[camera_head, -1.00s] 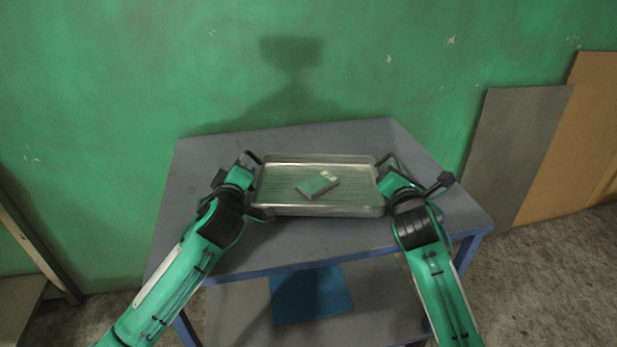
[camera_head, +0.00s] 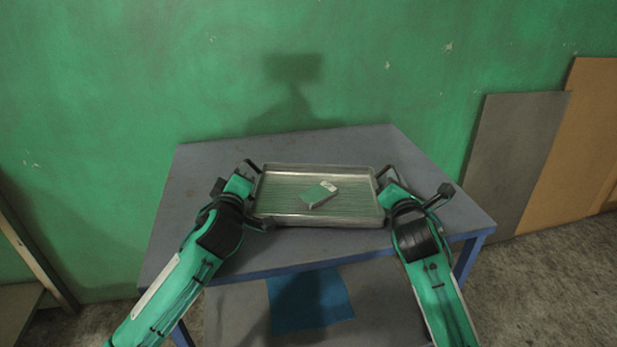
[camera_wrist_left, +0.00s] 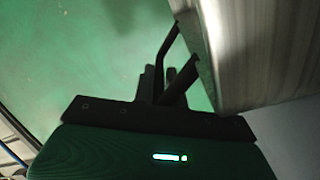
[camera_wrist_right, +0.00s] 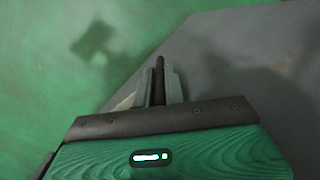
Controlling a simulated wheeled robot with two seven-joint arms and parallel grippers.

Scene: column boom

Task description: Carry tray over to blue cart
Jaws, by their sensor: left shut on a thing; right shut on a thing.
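A shallow metal tray (camera_head: 350,215) with ribbed floor is level, with a small green and white box (camera_head: 318,195) lying near its middle. My left gripper (camera_head: 249,170) is shut on the dark handle at the tray's left end; the left wrist view shows the fingers (camera_wrist_left: 160,85) at that handle beside the tray wall (camera_wrist_left: 207,60). My right gripper (camera_head: 386,178) is shut on the right handle; the right wrist view shows its fingers (camera_wrist_right: 158,85) closed around a dark bar. The tray is over a grey-topped, blue-framed table (camera_head: 200,165); whether it touches the top is unclear.
The table has a lower shelf with a blue sheet (camera_head: 310,300). A green wall (camera_head: 130,80) stands close behind. Grey (camera_head: 518,140) and brown (camera_head: 575,150) panels lean at the right. A shelf-like frame (camera_head: 25,260) is at the left. Floor shows at right.

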